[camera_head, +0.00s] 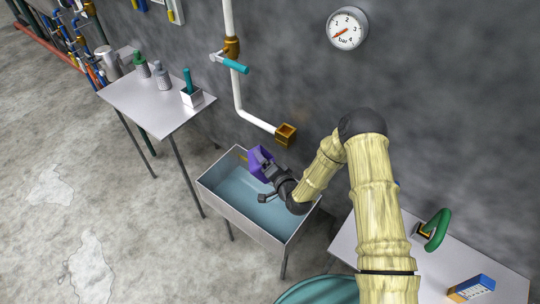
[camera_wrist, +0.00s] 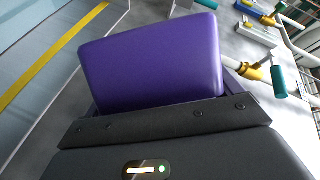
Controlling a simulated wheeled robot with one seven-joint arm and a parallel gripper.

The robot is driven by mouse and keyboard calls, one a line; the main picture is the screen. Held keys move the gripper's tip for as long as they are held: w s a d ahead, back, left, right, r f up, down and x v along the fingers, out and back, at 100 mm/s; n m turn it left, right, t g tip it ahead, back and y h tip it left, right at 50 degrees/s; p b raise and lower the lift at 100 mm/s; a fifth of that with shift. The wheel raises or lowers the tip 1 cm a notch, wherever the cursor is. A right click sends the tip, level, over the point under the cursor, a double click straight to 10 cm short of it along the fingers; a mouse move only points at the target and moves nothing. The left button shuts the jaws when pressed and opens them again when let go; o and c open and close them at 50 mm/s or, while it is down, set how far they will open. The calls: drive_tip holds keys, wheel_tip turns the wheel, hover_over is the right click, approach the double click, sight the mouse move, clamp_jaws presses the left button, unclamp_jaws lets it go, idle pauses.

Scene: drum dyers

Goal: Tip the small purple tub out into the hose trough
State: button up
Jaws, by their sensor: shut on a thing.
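The small purple tub (camera_head: 261,161) is in my gripper (camera_head: 268,170), over the back part of the hose trough. In the wrist view the tub (camera_wrist: 155,62) shows a plain purple face with rounded corners, tilted. Its opening and anything inside are hidden. My gripper (camera_wrist: 172,122) is shut on it at its lower edge. The hose trough (camera_head: 244,222) is a pale metal basin on legs with a blue-grey inside, against the wall. I see no poured contents in it.
A white pipe (camera_head: 239,95) with a teal-handled valve (camera_head: 233,66) ends in a brass outlet (camera_head: 286,134) behind the trough. A side table (camera_head: 150,100) with bottles stands left.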

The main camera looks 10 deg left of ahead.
sight(256, 164)
drive_tip(key=shift+r, duration=0.15)
drive_tip(key=p, duration=0.1)
drive_tip(key=r+n+p, duration=0.1)
drive_tip(key=shift+s+a+n+h+p, duration=0.2)
drive_tip(key=shift+a+n+h+p, duration=0.1)
drive_tip(key=shift+a+h+p, duration=0.1)
drive_tip(key=n+h+p, duration=0.1)
drive_tip(key=p, duration=0.1)
drive_tip(key=a+r+n+p, duration=0.1)
drive_tip(key=p, duration=0.1)
drive_tip(key=shift+s+r+n+h, duration=0.1)
drive_tip(key=shift+s+n+h, duration=0.15)
drive_tip(key=shift+n+h, duration=0.15)
drive_tip(key=shift+s+a+f+n+b, duration=0.1)
drive_tip(key=shift+a+f+n+b, duration=0.15)
drive_tip(key=shift+a+n+b, duration=0.05)
drive_tip(key=shift+s+a+r+n+t+h, duration=0.15)
drive_tip(key=shift+a+n+h, duration=0.15)
drive_tip(key=shift+n+h, duration=0.2)
drive_tip(key=shift+s+a+f+n+t+h, duration=0.15)
drive_tip(key=shift+a+n+h, duration=0.2)
drive_tip(key=shift+n, duration=0.25)
drive_tip(key=shift+r+n+h, duration=0.15)
drive_tip(key=shift+n+h, duration=0.35)
drive_tip(key=shift+h, duration=0.05)
